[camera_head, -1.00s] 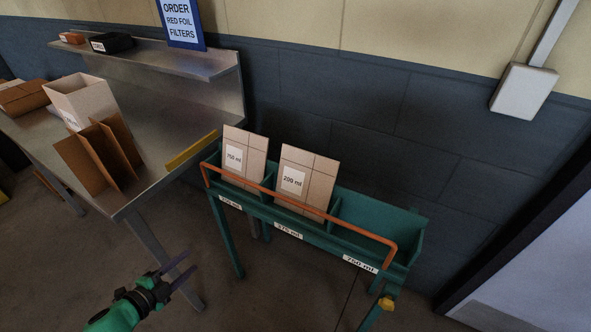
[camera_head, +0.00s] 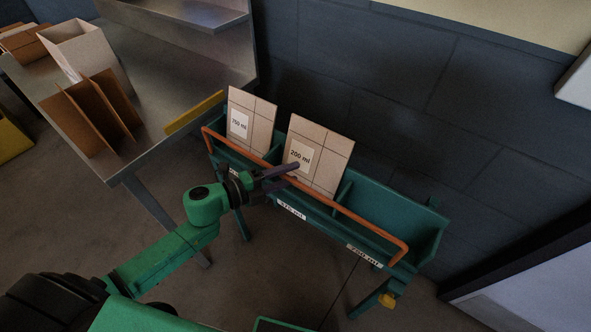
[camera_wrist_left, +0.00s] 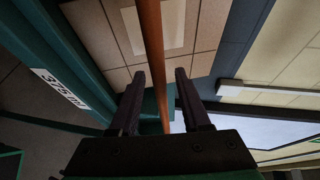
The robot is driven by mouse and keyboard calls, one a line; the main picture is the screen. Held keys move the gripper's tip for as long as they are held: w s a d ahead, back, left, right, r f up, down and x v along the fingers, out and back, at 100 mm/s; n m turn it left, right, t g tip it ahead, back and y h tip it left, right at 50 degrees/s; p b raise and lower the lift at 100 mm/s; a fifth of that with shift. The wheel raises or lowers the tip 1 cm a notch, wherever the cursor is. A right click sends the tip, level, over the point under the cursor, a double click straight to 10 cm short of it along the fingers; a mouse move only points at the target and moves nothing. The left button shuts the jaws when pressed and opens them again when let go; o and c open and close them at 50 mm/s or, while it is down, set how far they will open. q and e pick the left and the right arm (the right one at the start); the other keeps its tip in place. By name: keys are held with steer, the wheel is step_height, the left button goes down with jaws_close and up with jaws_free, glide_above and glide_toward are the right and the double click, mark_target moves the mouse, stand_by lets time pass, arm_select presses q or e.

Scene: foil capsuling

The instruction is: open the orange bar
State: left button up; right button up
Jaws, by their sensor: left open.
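The orange bar (camera_head: 344,212) runs along the front of the green rack (camera_head: 400,211), across its compartments. It is bent back at both ends. My left gripper (camera_head: 283,175) is at the bar, left of its middle, in front of the 200 ml panel (camera_head: 327,145). In the left wrist view the bar (camera_wrist_left: 151,40) passes between the two open fingers (camera_wrist_left: 157,90), with space on both sides. The fingers do not close on it. My right gripper is not in view.
A 750 ml panel (camera_head: 252,122) stands in the left compartment; the right compartment is empty. A yellow knob (camera_head: 387,300) sits at the rack's lower right. A steel table (camera_head: 160,100) with a white box (camera_head: 88,52) and brown dividers (camera_head: 88,118) stands left.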

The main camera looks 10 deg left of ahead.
arm_select(q)
steer(key=shift+x, duration=1.15)
jaws_close()
steer(key=shift+s+f, duration=0.1)
stand_by(0.4)
